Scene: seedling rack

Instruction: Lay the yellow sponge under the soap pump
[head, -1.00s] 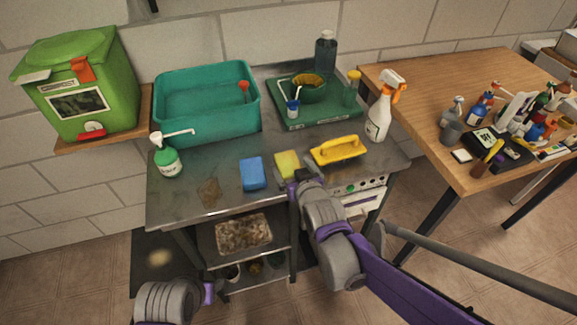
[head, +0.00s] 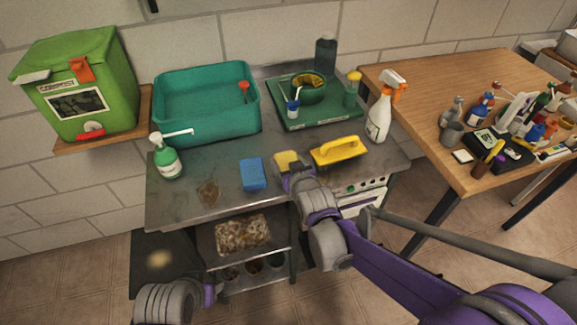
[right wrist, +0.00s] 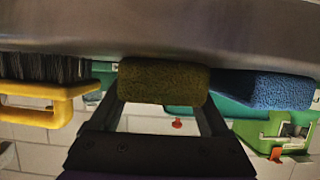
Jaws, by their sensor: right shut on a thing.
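The yellow sponge (head: 286,159) is near the front of the steel counter, left of the yellow-handled brush. My right gripper (head: 291,173) is shut on its near end; in the right wrist view the sponge (right wrist: 163,80) sits between the two fingers (right wrist: 163,108). I cannot tell whether it is lifted off the counter. The soap pump (head: 168,160), a green and white bottle with a long white spout, stands upright at the counter's left end. No sponge shows under it. My left gripper (head: 209,293) is low at the bottom left, in front of the counter, its fingers unclear.
A blue sponge (head: 252,174) lies between the pump and the yellow sponge. A brown stain (head: 208,192) is on the counter (head: 220,155). The teal tub (head: 205,125) stands behind. The yellow brush (head: 339,150) and spray bottle (head: 380,112) are to the right.

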